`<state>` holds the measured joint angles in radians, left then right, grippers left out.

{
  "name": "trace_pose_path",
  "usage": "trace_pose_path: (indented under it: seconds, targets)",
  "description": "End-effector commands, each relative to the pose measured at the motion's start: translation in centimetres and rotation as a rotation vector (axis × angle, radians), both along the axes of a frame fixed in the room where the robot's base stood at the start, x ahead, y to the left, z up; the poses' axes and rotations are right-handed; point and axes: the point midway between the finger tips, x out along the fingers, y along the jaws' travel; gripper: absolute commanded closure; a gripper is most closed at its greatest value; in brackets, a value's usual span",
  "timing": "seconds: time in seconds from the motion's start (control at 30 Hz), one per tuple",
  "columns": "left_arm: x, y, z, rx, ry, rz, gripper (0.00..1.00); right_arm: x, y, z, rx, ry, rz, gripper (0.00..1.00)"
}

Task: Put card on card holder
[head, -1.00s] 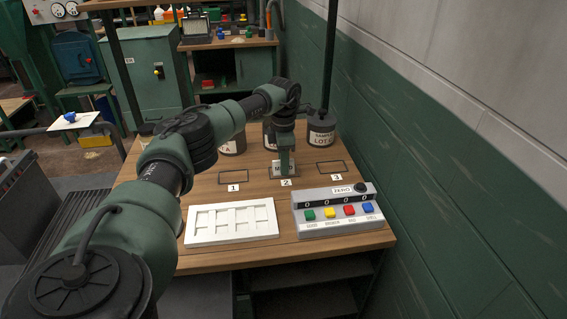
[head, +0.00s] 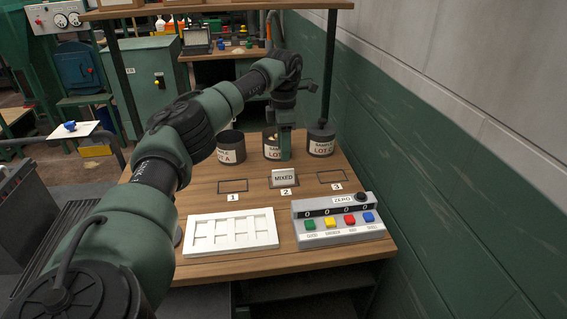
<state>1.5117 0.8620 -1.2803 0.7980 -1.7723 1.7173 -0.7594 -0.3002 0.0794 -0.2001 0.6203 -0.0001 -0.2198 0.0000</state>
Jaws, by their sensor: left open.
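A white card (head: 284,176) marked "MIXED" stands in the small dark card holder (head: 270,184) behind the number 2 label. Two more holders, at label 1 (head: 232,186) and label 3 (head: 331,177), are dark rectangles with no card in them. My left gripper (head: 285,158) is open, behind and above the card and apart from it, in front of the middle sample jar (head: 270,147). My right gripper is out of view.
A white slotted tray (head: 190,243) lies at the front left, its slots empty. A grey counter box (head: 340,232) with coloured buttons stands to its right. Jar A (head: 231,148) and jar C (head: 321,141) stand at the back. A green wall (head: 440,190) bounds the right.

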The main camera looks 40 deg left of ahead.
Motion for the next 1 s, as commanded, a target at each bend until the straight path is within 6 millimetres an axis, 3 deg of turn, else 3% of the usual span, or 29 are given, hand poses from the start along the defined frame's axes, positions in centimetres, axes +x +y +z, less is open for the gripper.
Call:
trace_pose_path:
  seconds: [0.2,0.63,0.77,0.9,1.0]
  targets:
    - [0.0,0.0,2.4,0.002,-0.001,0.001,0.51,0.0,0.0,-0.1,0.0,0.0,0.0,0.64]
    - [0.0,0.0,3.3,0.0,0.0,0.0,0.51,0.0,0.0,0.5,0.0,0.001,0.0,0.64]
    - [0.0,0.0,6.1,0.001,-0.001,0.0,0.51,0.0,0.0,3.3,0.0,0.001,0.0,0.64]
    - [0.0,0.0,10.7,0.001,-0.001,0.0,0.51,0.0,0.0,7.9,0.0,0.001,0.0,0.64]
    - [0.0,0.0,12.9,0.0,0.0,0.0,0.51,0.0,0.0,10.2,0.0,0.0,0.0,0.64]
